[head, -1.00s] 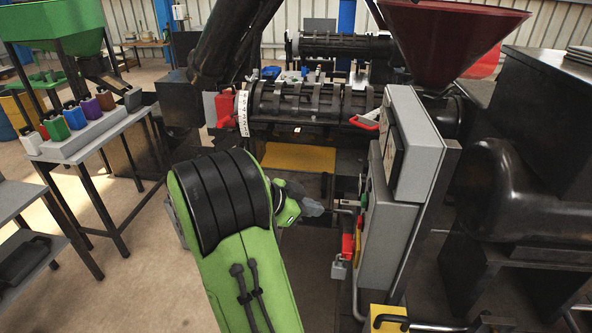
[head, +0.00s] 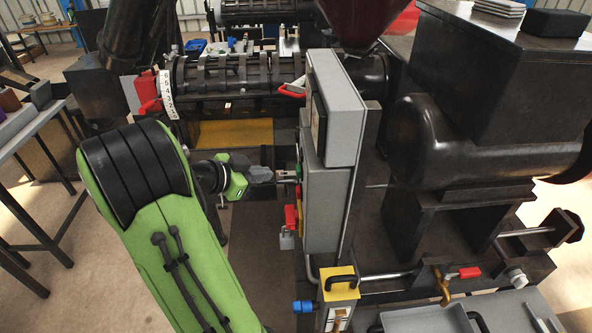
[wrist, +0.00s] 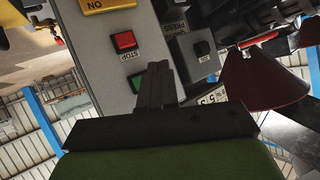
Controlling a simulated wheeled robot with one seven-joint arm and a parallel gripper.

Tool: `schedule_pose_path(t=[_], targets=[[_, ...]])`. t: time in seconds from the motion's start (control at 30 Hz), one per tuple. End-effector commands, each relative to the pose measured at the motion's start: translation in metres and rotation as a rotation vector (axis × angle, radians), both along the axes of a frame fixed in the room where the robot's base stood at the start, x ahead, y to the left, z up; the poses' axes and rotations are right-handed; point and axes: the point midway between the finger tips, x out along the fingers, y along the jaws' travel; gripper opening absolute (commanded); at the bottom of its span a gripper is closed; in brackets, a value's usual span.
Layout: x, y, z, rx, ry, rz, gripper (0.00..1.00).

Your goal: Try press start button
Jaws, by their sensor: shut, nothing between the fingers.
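The grey control box (head: 325,210) stands right of my gripper (head: 294,175) in the head view. Its button face is seen nearly edge-on there. The wrist view shows that face tilted, with a red button (wrist: 124,41) by a STOP label and a green button (wrist: 136,82) partly hidden behind my gripper (wrist: 158,70). A black button (wrist: 203,48) is to the right. The fingers are shut and empty, their tips close to the box beside the green button. I cannot tell whether they touch it.
A red handle (head: 291,217) with a padlock (head: 287,239) sits just below my gripper. A yellow-topped box (head: 340,284) with a black handle stands lower down. The ribbed press barrel (head: 230,75) runs behind, and a dark red hopper (wrist: 262,82) shows in the wrist view.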

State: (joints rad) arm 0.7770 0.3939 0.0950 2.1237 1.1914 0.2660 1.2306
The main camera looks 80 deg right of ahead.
Motion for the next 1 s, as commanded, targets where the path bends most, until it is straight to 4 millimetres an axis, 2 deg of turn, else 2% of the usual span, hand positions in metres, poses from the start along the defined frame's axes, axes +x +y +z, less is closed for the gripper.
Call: schedule_pose_path(t=[0.1, 0.33, 1.0], targets=[[-0.017, -0.003, 0.000, -0.001, -0.001, -0.003, 0.00], [-0.035, -0.008, -0.001, 0.000, 0.000, 0.000, 0.00], [-0.036, -0.008, 0.000, 0.001, 0.001, 0.000, 0.00]])
